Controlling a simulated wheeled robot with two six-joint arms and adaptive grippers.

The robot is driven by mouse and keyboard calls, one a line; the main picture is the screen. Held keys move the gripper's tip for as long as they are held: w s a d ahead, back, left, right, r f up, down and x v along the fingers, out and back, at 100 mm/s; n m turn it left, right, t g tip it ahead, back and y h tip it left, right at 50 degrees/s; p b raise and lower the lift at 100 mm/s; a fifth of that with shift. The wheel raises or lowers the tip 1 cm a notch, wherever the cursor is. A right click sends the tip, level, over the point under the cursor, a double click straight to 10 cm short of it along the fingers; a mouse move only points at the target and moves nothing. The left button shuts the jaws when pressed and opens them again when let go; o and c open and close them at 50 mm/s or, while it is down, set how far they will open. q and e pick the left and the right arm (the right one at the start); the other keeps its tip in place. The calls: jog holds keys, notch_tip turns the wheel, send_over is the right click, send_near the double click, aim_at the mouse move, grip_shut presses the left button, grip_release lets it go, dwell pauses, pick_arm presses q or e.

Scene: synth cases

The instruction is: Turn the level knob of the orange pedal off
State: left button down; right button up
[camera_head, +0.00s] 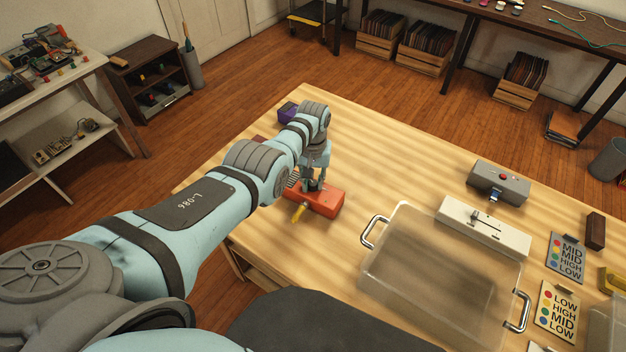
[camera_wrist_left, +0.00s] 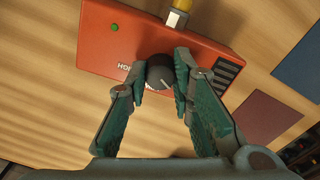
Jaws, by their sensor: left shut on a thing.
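The orange pedal (camera_head: 322,201) lies on the wooden table, partly covered by my left arm in the head view. In the left wrist view the orange pedal (camera_wrist_left: 108,45) shows a green light, a dark slotted panel and partly hidden lettering. Its black level knob (camera_wrist_left: 160,72) has a pale pointer line and sits between the fingers. My left gripper (camera_head: 315,184) is above the pedal, and in the left wrist view its fingers (camera_wrist_left: 162,84) are shut on the knob from both sides. My right gripper is not in view.
A yellow plug (camera_head: 299,212) sticks out of the pedal's near side. A clear lidded box (camera_head: 400,262) with metal handles stands right of it. A white slider unit (camera_head: 484,226), a grey box (camera_head: 498,183) and level cards (camera_head: 557,311) lie farther right.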

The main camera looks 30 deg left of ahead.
aim_at(313, 183)
pick_arm(q)
jog(key=c, duration=1.4)
grip_release()
jog(key=shift+o, duration=0.2)
notch_tip(313, 183, up, 12)
